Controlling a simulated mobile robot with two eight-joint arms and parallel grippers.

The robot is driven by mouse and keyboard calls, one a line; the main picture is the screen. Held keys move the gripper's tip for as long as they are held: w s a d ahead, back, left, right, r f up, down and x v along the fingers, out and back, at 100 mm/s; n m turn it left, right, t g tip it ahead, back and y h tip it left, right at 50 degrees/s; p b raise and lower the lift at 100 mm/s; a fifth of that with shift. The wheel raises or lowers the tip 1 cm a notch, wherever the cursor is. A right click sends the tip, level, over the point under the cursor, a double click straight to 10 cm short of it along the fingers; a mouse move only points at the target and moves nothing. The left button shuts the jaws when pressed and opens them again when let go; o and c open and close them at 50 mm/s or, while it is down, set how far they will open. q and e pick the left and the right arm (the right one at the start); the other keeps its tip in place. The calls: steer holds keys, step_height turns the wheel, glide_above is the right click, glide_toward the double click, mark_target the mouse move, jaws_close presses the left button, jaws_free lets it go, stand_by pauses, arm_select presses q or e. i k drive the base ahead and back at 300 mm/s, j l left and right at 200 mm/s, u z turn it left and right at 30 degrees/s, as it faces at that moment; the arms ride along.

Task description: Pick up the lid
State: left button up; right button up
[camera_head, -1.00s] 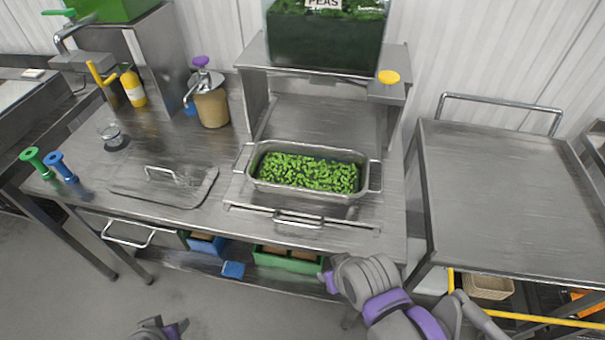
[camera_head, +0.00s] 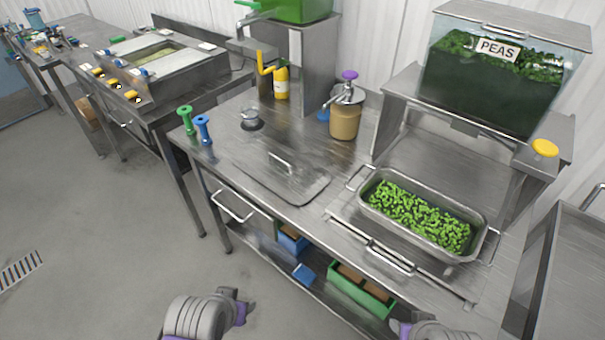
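The lid (camera_head: 300,188) is a flat grey metal plate with a raised bar handle (camera_head: 282,161). It lies on the steel table, left of a metal pan full of peas (camera_head: 419,216). My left gripper (camera_head: 242,301) is low in the picture, in front of the table and well short of the lid. My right gripper (camera_head: 403,330) is at the bottom edge, partly cut off, below the pan. Neither gripper touches the lid. Their finger openings are too small and turned away to judge.
A brown pump jar (camera_head: 345,121) stands behind the lid. Blue (camera_head: 203,130) and green (camera_head: 185,119) handles stand at the table's left end, near a small round container (camera_head: 251,121). The peas dispenser (camera_head: 497,75) rises behind the pan. Green (camera_head: 361,296) and blue bins sit below.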

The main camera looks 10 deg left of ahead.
mark_target(297, 180)
steer(key=i+l+u, duration=0.1)
steer(key=u, duration=0.15)
steer(key=i+l+u, duration=0.1)
steer(key=u, duration=0.15)
steer(key=i+l+u, duration=0.25)
steer(key=i, duration=0.15)
